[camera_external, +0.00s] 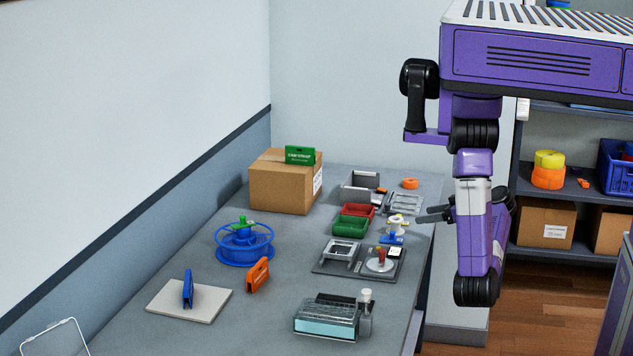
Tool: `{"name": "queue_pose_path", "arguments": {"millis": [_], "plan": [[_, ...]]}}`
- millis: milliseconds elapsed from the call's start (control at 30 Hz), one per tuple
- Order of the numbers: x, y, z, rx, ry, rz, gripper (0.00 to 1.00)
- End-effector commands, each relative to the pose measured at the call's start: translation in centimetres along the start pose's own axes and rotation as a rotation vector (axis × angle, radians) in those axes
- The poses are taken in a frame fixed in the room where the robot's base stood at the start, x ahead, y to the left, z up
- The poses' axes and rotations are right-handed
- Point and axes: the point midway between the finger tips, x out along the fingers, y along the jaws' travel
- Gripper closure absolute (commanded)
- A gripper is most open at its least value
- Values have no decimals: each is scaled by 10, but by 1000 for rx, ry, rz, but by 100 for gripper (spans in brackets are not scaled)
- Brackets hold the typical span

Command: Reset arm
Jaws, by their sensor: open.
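My gripper (433,214) is at the right edge of the grey table (265,313), with its dark fingers pointing left. It is open and I see nothing between the fingers. My purple arm hangs down from above and bends at its lowest point beside the table. Part of the gripper's body is hidden behind the arm. The gripper is close to a small white and blue device (396,230) on the table; I cannot tell the exact gap.
On the table are a cardboard box (278,188), a blue reel (244,246), an orange clamp (258,275), a blue clamp (187,288) on a pale board (205,307), red and green trays (352,227), and a clear-lidded rack (326,318). Shelves (582,106) stand behind at right.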

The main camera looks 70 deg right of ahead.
Motion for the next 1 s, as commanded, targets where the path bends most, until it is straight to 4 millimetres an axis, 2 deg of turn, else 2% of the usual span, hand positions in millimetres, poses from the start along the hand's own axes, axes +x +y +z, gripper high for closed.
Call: {"name": "queue_pose_path", "arguments": {"millis": [233, 867, 933, 1000], "plan": [[-15, 0, 0, 0, 0, 0, 36], [-15, 0, 0, 10, 1, 0, 36], [-15, 6, -3, 48, 10, 24, 36], [-16, 25, -3, 109, 16, 102, 36]]}}
